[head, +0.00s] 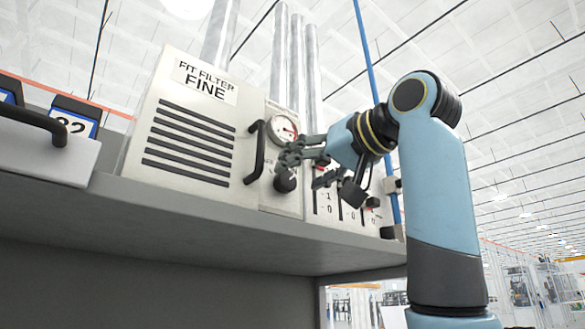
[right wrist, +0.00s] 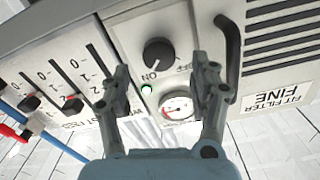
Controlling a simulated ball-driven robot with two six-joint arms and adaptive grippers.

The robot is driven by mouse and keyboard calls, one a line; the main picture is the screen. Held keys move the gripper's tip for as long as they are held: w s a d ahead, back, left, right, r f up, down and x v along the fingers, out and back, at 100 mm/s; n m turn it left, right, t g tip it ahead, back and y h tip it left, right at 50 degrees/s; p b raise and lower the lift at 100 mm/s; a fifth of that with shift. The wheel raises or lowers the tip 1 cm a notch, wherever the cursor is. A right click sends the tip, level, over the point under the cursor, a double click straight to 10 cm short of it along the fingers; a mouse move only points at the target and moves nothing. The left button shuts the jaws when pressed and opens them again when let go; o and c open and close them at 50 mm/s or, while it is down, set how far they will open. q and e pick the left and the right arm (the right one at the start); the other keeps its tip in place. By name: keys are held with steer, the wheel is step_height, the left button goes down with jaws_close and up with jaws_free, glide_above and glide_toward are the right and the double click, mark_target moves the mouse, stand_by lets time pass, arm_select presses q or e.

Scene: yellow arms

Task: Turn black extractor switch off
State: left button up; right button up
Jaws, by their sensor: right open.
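The black extractor switch (head: 285,182) is a round knob on the front of the white filter unit (head: 190,145), below a round dial gauge (head: 284,128). In the right wrist view, which is upside down, the knob (right wrist: 157,52) has an "ON" label beside it, and a green lamp (right wrist: 146,89) is lit between knob and gauge (right wrist: 177,107). My right gripper (head: 306,168) is open and empty in front of the panel. In the wrist view its fingers (right wrist: 168,80) are spread, with the knob beyond the gap between them, apart from both. My left gripper is not in view.
A black bar handle (head: 256,152) stands out just left of the knob. A panel with several slide switches (head: 345,208) is on the right. The unit sits on a grey shelf (head: 200,225). A blue pipe (head: 372,70) and metal ducts rise behind.

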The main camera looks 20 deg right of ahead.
mark_target(289, 180)
steer(key=shift+p+x, duration=0.45)
steer(key=shift+x, duration=1.35)
steer(key=c, duration=1.1)
